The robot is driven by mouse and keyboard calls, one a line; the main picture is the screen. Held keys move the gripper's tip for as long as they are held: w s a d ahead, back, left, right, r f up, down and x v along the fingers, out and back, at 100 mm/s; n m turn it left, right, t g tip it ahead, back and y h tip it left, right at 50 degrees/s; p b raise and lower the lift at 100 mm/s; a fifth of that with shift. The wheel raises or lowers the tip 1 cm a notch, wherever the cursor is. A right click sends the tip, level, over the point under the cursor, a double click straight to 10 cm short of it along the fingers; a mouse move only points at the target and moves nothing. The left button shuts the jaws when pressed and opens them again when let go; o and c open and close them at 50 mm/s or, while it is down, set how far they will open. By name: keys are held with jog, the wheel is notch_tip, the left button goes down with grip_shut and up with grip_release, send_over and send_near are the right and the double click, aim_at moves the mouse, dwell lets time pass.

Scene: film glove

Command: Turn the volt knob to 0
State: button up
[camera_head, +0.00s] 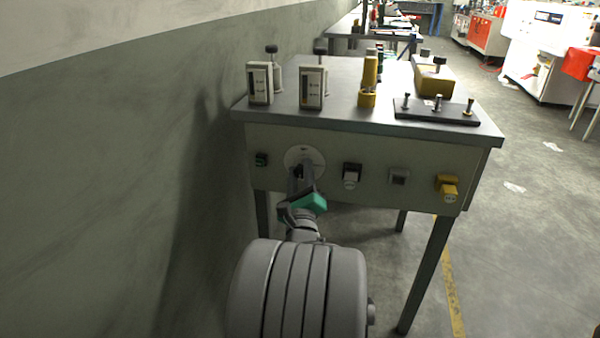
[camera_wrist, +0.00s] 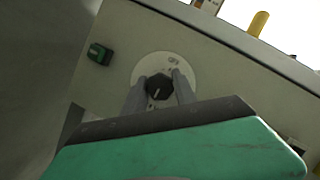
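The volt knob (camera_wrist: 158,87) is black and faceted, with a white pointer line, and sits in the middle of a round pale dial plate (camera_wrist: 150,64) in the wrist view. The lettering on the dial is tilted and looks like "OFF" near the top. In the head view the dial plate (camera_head: 316,155) is on the front panel, with the knob mostly hidden behind my gripper (camera_head: 299,172). In the wrist view the two fingers of my gripper (camera_wrist: 159,88) are open, one on each side of the knob. Small gaps seem to show; I cannot tell whether either finger touches it.
The panel also carries a green-and-black switch (camera_head: 261,160) to the left and a black-and-white switch (camera_head: 351,175), a grey switch (camera_head: 399,176) and a yellow connector (camera_head: 447,186) to the right. Meters and terminals stand on the table top (camera_head: 345,110). A wall (camera_head: 110,170) is close on the left.

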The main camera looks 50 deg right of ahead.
grip_shut()
